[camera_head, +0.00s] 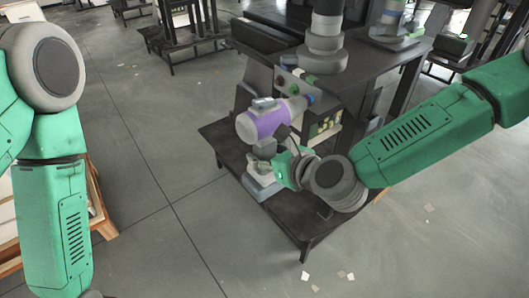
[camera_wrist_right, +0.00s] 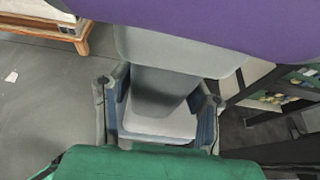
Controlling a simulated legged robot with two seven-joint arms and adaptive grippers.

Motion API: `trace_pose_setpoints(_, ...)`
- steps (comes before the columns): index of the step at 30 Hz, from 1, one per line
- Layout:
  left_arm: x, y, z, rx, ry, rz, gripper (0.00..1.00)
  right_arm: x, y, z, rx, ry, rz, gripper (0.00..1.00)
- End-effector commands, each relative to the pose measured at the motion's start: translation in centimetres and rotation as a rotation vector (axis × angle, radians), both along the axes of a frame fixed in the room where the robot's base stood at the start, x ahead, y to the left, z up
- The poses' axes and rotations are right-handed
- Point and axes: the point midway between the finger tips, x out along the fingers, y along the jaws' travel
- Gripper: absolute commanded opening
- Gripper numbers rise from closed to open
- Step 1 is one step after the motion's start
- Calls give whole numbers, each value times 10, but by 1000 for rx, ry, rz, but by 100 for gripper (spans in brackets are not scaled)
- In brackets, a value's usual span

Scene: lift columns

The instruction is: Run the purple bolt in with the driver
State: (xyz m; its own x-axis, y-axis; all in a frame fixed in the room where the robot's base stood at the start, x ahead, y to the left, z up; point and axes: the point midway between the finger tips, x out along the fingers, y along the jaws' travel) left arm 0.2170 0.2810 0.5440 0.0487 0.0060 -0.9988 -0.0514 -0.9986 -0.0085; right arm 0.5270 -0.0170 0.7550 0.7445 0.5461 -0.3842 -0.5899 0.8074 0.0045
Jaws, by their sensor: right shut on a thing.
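The driver (camera_head: 262,123) has a purple and white body, and its nose points right toward the front of a dark machine. In the right wrist view its purple body (camera_wrist_right: 220,22) crosses the top. My right gripper (camera_head: 283,166) is shut on the driver's grey handle, which also shows between the blue-padded fingers (camera_wrist_right: 158,112). A blue piece (camera_head: 309,99) shows at the driver's nose, close to the machine; I cannot tell whether it touches. I cannot make out the purple bolt. My left gripper is outside the picture.
The dark machine (camera_head: 385,55) stands behind the driver, with a panel of yellow-green parts (camera_head: 325,124) on its front. A low dark shelf (camera_head: 285,215) lies under the driver. A wooden pallet (camera_head: 98,205) is at the left.

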Motion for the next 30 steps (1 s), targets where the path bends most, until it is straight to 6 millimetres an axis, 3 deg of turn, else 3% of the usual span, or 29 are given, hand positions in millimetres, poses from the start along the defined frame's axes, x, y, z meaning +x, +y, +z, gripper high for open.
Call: trace_pose_setpoints(30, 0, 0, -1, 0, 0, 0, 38, 8, -8, 3, 2, -6, -1, 0)
